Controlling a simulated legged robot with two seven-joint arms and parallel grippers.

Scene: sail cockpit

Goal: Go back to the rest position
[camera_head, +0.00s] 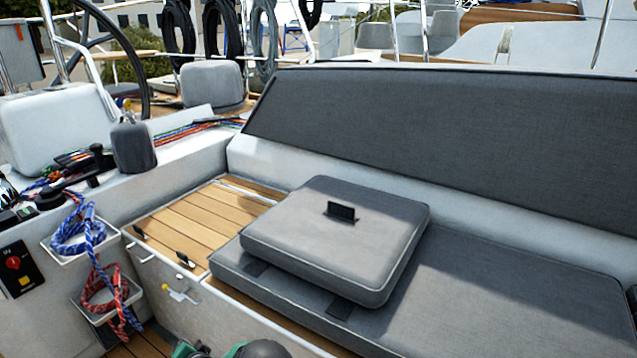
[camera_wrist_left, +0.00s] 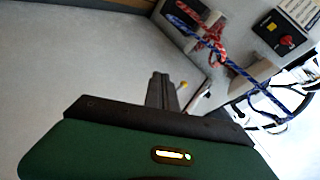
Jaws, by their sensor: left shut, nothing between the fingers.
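My left gripper (camera_wrist_left: 160,78) shows in the left wrist view with its dark fingers together and nothing between them. It is in front of a pale grey surface, apart from the ropes. In the head view only green and dark parts of my own body show at the bottom edge, and no fingertips can be made out there. My right gripper is not in view.
A loose grey cushion (camera_head: 330,235) lies on the long seat cushion (camera_head: 490,300). Beside it is a slatted wooden locker top (camera_head: 200,220). Blue rope (camera_head: 85,230) and red rope (camera_head: 105,285) hang in wall pockets at left, near a switch panel (camera_head: 18,270).

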